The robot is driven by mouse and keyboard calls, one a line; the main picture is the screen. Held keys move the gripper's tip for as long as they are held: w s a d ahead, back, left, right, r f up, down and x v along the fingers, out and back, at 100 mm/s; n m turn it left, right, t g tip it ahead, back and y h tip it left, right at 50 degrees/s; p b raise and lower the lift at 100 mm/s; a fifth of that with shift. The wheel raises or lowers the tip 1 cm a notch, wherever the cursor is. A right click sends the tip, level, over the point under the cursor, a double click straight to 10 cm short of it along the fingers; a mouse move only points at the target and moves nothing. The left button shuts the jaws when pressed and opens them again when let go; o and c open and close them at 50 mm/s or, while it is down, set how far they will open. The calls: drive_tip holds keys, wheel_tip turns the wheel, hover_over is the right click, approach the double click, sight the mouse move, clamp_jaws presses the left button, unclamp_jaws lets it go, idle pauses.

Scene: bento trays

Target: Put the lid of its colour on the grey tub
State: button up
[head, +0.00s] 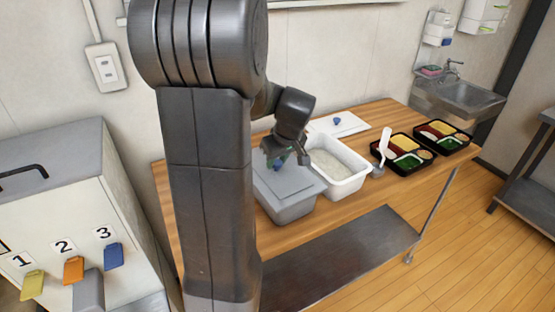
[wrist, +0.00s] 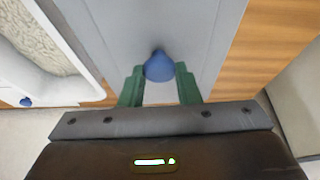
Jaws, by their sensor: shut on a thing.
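The grey tub (head: 288,209) stands on the wooden table in the head view, beside the white tub. A flat grey lid (head: 292,182) covers its top; I cannot tell whether it is fully seated or just above the rim. My gripper (head: 275,161) is over the lid, partly hidden by my arm. In the wrist view, the green fingers of my gripper (wrist: 160,84) are shut on the lid's blue knob (wrist: 159,67). The grey lid (wrist: 110,25) spreads out beneath them. The inside of the grey tub is hidden.
The white tub (head: 348,187) of pale, rice-like food stands close on the right. A white lid (head: 351,128) with a blue knob lies behind it. A white-handled utensil (head: 384,143) and two filled black bento trays (head: 404,168) are further right. My arm blocks the table's left part.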

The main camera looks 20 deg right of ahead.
idle(0.4)
drive_tip(key=o, duration=1.6)
drive_tip(key=shift+c, duration=0.2)
drive_tip(key=shift+r+p, duration=2.3)
drive_tip(key=shift+r, duration=1.2)
clamp_jaws()
